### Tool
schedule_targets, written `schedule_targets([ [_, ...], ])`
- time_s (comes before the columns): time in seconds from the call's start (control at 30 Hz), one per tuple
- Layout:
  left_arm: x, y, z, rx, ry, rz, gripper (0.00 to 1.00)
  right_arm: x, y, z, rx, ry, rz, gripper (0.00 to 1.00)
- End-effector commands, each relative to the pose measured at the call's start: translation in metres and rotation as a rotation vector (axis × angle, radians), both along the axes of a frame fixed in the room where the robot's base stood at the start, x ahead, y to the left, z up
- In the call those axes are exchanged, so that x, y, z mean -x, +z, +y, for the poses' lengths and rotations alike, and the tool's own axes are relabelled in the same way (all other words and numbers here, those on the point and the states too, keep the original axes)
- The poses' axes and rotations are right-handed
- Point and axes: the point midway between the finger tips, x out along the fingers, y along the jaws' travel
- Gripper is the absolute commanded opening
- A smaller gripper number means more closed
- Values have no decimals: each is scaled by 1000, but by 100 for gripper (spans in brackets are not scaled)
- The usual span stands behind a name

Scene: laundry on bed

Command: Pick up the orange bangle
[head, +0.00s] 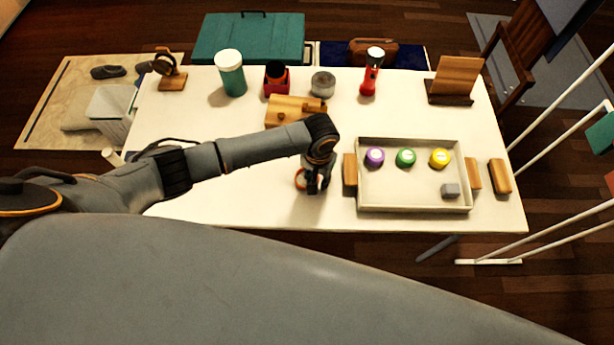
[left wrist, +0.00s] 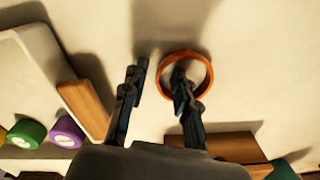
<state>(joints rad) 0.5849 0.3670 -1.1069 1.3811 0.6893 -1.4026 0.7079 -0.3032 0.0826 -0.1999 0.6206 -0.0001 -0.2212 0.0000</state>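The orange bangle (head: 298,181) is a thin ring on the white table, left of the tray and partly hidden by my left gripper. It also shows in the left wrist view (left wrist: 210,75). My left gripper (head: 317,186) points down at the bangle and is open, its fingers apart in the left wrist view (left wrist: 160,72). One finger appears over or inside the ring, the other outside it, with the ring's near side between them. I cannot tell how deep the fingertips reach. My right gripper is not in view.
A shallow tray (head: 413,209) with wooden handles holds purple, green and yellow round pieces and a grey block, close to the right. A wooden box (head: 290,112) sits behind the gripper. A teal jar (head: 231,76) and red flashlight (head: 370,78) stand farther back.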

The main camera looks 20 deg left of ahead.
Motion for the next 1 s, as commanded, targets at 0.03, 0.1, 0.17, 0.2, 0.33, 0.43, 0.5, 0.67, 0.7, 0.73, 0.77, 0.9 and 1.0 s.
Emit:
schedule_targets([
  [0.03,0,-1,0,0,-1,0,29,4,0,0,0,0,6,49],
  [0.1,0,-1,0,0,-1,0,29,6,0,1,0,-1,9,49],
  [0.17,0,-1,0,0,-1,0,29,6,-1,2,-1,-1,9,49],
  [0.2,0,0,0,0,-1,0,25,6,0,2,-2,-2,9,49],
  [0.33,0,0,0,0,0,0,0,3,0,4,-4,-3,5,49],
  [0.43,0,0,0,0,0,0,0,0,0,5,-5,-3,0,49],
  [0.5,0,0,0,0,0,0,0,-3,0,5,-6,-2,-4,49],
  [0.67,0,0,0,0,0,0,0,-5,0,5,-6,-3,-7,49],
  [0.7,0,0,0,0,0,0,0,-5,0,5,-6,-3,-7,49],
  [0.73,0,0,0,0,0,0,0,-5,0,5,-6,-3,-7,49],
  [0.77,0,1,0,0,0,0,0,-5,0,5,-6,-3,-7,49],
  [0.9,0,8,0,0,0,-1,0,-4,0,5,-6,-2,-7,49],
  [1.0,-1,21,0,1,-1,-1,0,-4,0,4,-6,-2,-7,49],
])
